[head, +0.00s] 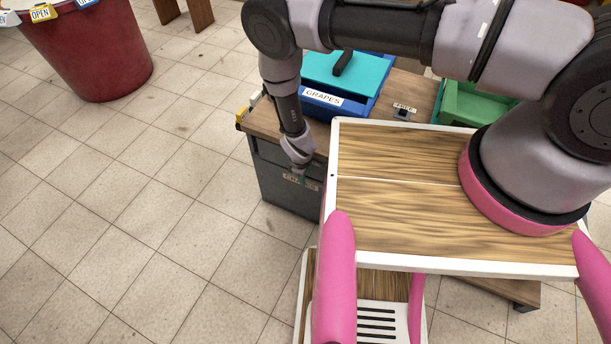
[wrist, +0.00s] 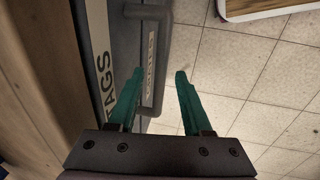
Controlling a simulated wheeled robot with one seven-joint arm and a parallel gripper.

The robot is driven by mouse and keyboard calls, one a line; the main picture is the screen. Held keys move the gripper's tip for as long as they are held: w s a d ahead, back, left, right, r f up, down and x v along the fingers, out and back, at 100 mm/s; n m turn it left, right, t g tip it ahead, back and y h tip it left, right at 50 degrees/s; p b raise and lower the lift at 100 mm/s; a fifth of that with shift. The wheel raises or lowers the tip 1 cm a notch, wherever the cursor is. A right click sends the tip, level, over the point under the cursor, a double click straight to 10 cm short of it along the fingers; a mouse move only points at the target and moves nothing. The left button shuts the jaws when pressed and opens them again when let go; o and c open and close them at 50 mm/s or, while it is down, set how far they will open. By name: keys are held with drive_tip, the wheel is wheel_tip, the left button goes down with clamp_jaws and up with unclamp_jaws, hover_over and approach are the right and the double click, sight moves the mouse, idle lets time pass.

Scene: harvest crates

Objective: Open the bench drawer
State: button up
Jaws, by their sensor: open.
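The bench (head: 262,118) has a wooden top with a grey drawer (head: 275,185) beneath it, partly hidden by my arm. In the wrist view the drawer front (wrist: 98,40) carries a label reading TAGS. A grey bar handle (wrist: 152,45) with raised lettering stands out from the front. The drawer appears shut. My gripper (head: 298,177) is low at the drawer front. In the wrist view my gripper (wrist: 159,75) is open, with its teal fingers either side of the handle in the picture. Whether the handle lies at fingertip depth I cannot tell.
A blue crate (head: 334,106) labelled GRAPES with a teal lid (head: 320,66) and a green crate (head: 452,105) stand on the bench. A small tag (head: 404,112) lies between them. A red bin (head: 88,50) stands at upper left. The tiled floor (head: 180,190) left of the bench is clear.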

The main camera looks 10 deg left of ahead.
drive_tip(key=shift+f, duration=0.15)
clamp_jaws()
idle(1.4)
